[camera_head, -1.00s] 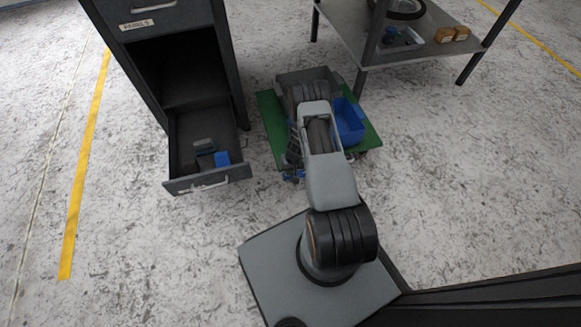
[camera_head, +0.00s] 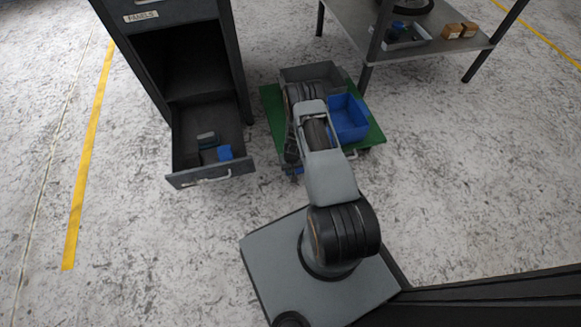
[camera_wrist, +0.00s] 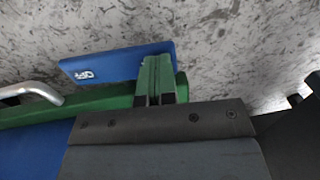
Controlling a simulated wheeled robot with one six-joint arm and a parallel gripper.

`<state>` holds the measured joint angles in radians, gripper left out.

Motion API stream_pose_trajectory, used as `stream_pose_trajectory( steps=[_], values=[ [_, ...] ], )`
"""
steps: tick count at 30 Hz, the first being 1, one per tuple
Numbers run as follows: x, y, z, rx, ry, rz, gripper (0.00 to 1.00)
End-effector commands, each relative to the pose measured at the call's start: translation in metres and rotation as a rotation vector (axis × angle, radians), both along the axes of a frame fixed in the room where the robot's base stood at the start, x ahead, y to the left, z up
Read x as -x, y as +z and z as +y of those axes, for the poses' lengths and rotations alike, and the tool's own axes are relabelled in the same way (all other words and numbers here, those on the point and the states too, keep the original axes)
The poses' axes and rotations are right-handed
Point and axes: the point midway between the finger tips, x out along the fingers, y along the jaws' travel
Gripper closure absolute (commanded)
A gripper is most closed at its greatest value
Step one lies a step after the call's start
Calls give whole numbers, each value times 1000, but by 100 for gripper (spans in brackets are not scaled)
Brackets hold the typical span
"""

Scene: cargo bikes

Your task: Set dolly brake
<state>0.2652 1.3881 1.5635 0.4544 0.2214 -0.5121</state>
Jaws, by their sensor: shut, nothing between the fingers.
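The green dolly (camera_head: 375,134) stands on the floor beyond my arm, carrying a grey bin (camera_head: 310,73) and a blue bin (camera_head: 349,118). In the wrist view its green edge (camera_wrist: 105,104) runs across the picture. A blue brake pedal (camera_wrist: 105,64) marked "OFF" sticks out past that edge. My gripper (camera_wrist: 155,62) is shut and empty, its fingertips overlapping the right part of the pedal in the picture. I cannot tell whether they touch it. In the head view my arm hides the gripper and most of the pedal.
A metal handle (camera_wrist: 32,90) is left of the pedal. A dark cabinet labelled "PANELS" has an open lower drawer (camera_head: 212,175) left of the dolly, with small items inside. A grey shelf table (camera_head: 440,48) stands behind right. The floor right of the dolly is clear.

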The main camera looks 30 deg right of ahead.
Motion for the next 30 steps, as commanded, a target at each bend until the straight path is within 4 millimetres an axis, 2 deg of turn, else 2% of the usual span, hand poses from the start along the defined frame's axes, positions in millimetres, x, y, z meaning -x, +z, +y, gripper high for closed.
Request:
stream_pose_trajectory(
  steps=[1, 3, 5, 30],
  values=[
    [-1, -11, 5, 9, 5, -2, 100],
    [-3, -17, 8, 7, 3, -3, 100],
    [-2, -9, 6, 7, 0, -3, 100],
    [-2, 7, 6, 5, -1, -2, 100]
  ],
)
